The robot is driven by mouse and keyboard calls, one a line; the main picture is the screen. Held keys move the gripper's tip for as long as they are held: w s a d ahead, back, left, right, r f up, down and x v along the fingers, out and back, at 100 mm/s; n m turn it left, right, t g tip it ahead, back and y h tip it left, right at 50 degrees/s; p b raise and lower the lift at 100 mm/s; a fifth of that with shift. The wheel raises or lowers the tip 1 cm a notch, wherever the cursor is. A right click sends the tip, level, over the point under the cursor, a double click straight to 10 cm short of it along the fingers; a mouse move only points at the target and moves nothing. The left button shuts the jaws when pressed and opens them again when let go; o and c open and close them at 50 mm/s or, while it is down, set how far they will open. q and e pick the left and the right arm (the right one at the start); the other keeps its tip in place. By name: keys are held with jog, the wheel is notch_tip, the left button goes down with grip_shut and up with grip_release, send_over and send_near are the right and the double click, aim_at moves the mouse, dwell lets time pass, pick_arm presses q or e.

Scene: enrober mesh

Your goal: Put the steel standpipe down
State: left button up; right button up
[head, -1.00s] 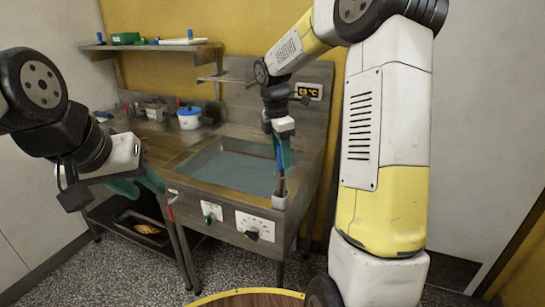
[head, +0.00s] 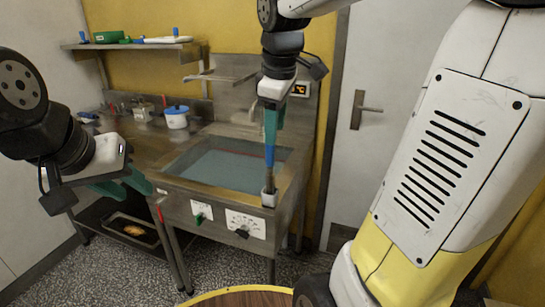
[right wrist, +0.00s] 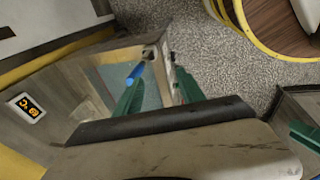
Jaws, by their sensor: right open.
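The steel standpipe (head: 269,174) with its blue upper part stands upright in a small grey cup (head: 269,198) at the front right corner of the sink (head: 220,165). Its blue part also shows in the right wrist view (right wrist: 135,74), between and beyond the fingers. My right gripper (head: 271,135) points down just above the standpipe, its green fingers open around or beside the top of the blue part; I cannot tell if they touch. The standpipe's lower end is hidden in the cup. My left gripper (head: 124,184) looks open and empty, left of the sink front.
A white tub with a blue lid (head: 177,117) stands on the counter left of the sink. A shelf (head: 135,44) hangs above. A temperature display (head: 299,89) is on the backsplash. A round yellow-rimmed table (head: 245,291) is in front. Floor between is clear.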

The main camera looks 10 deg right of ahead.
jog(key=s+f+m+t+y, duration=0.2)
jog(key=s+f+m+t, duration=0.1)
jog(key=s+m, duration=0.8)
jog(key=shift+s+a+f, duration=0.15)
jog(key=shift+s+a, duration=0.25)
jog(key=shift+s, duration=0.3)
